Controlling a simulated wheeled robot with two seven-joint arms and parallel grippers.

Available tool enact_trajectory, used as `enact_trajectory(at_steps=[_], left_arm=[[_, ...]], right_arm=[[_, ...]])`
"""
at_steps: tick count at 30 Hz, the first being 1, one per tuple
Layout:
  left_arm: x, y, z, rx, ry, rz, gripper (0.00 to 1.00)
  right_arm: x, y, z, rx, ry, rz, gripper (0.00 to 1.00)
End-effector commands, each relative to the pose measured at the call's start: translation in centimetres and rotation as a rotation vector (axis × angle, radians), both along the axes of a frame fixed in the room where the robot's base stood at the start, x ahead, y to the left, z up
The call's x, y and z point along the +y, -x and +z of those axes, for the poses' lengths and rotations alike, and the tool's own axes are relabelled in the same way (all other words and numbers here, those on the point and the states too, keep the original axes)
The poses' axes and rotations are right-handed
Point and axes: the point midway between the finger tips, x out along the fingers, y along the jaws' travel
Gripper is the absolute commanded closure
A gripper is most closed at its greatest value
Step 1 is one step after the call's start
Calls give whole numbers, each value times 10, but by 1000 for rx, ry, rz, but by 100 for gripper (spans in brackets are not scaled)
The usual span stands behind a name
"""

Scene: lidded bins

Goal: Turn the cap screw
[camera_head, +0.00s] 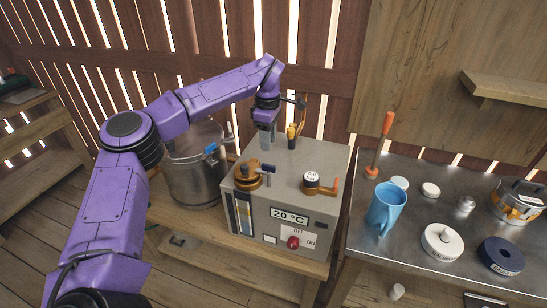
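A beige machine (268,213) with a "20 °C" display stands on a wooden bench. I cannot tell which of these is the cap screw. My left gripper (267,140) points down above the back of the machine top, apart from the cap. Its grey fingers overlap in the view, so their opening is unclear. My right gripper is out of view.
A small yellow and black fitting (292,136) stands close right of the gripper. A metal pot (192,180) with a blue-handled valve stands left of the machine. The metal table (415,266) at right holds a blue jug (387,207), an orange-handled tool (380,145) and several lids.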

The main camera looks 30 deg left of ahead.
Motion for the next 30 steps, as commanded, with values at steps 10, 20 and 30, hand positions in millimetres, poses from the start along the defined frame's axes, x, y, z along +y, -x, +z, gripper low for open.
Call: enact_trajectory(at_steps=[10, 20, 30], left_arm=[[-2, 0, -73, 4, 0, -3, 62], [1, 1, -94, 0, 0, 2, 62], [0, 1, -94, 0, 0, 1, 100]], right_arm=[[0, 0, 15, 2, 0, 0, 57], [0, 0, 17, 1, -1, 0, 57], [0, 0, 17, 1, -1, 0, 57]])
